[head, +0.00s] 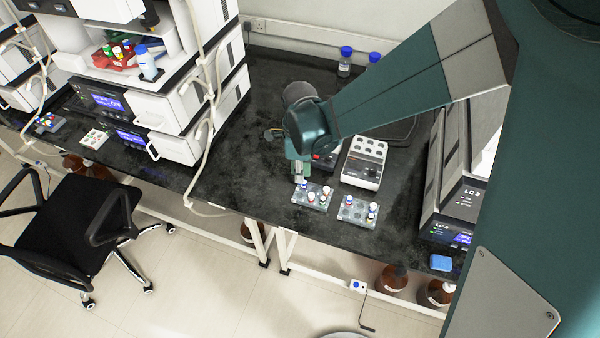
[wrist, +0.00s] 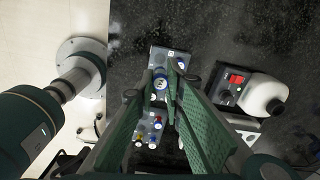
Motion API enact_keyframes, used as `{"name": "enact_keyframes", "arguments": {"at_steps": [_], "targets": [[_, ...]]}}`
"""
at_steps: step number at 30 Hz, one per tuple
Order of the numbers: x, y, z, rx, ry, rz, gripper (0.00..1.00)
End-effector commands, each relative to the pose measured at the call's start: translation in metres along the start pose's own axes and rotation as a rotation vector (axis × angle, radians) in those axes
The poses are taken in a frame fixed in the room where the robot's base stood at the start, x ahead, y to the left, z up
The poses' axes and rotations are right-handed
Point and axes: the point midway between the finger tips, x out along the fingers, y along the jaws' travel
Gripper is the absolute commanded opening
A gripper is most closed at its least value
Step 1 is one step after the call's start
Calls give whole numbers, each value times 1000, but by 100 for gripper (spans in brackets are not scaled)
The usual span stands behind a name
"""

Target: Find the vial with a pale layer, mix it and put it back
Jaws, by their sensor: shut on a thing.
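My gripper (head: 298,172) points down over the left corner of the left vial rack (head: 322,206) in the head view. In the wrist view its green fingers (wrist: 171,78) close around a small vial with a blue and whitish top (wrist: 160,84). I cannot tell whether this vial is still in its hole or lifted clear. Other vials with coloured caps stand in this rack and in the right rack (head: 358,220). No pale layer can be made out. A mixer with a red switch (wrist: 236,79) and a white rounded part stands beside the racks in the wrist view.
A white block with wells (head: 364,163) stands behind the right rack. Blue-capped bottles (head: 345,62) stand at the back. The dark bench (head: 235,165) is clear left of the racks; its front edge is close.

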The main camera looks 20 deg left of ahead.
Motion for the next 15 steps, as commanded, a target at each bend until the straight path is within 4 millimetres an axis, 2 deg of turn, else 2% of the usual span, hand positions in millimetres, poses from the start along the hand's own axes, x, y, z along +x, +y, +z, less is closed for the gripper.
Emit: {"name": "enact_keyframes", "arguments": {"at_steps": [8, 15], "targets": [[-2, -6, -1, 1, 0, 0, 3], [-10, -36, -4, 2, 0, 0, 3]]}}
